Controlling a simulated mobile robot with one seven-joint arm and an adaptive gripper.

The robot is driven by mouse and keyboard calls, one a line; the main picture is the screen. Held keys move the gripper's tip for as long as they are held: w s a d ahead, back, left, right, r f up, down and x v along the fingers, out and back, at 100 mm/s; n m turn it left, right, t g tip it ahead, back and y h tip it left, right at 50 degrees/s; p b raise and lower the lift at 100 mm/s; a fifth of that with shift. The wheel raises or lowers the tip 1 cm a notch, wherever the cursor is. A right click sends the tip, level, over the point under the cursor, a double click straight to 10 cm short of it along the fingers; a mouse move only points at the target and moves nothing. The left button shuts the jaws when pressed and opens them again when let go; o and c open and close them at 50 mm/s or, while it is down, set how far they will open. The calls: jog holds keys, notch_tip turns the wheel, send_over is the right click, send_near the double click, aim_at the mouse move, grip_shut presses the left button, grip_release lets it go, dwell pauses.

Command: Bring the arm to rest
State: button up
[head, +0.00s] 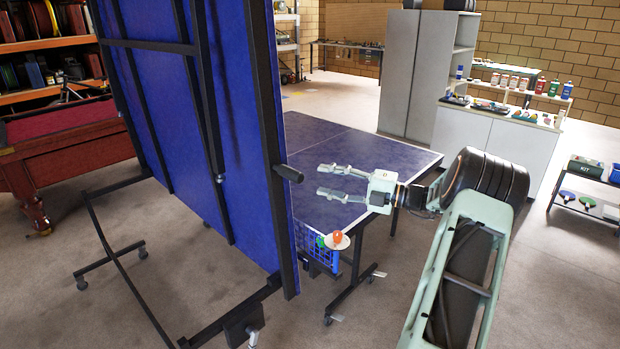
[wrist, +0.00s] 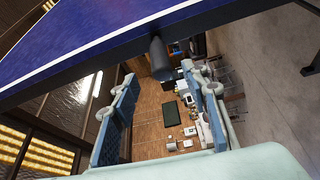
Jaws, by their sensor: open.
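My arm (head: 460,260) reaches in from the lower right and bends left at a dark elbow joint. My gripper (head: 322,180) points left, its two fingers apart with nothing between them, above the flat half of the blue table tennis table (head: 310,135). The other half (head: 225,120) stands upright on the left, with a black handle (head: 288,173) sticking out of its edge toward my gripper. A small gap shows between the handle and the fingertips. In the wrist view the open gripper (wrist: 160,78) shows with the handle (wrist: 159,58) just beyond its fingertips.
A small holder with an orange ball (head: 337,237) and a blue basket (head: 310,243) hang at the table's near end. A grey cabinet (head: 400,70) and a white counter (head: 490,140) stand behind. A red pool table (head: 70,150) is at the left. Bare floor lies in front.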

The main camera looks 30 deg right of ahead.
jog(key=shift+v, duration=1.05)
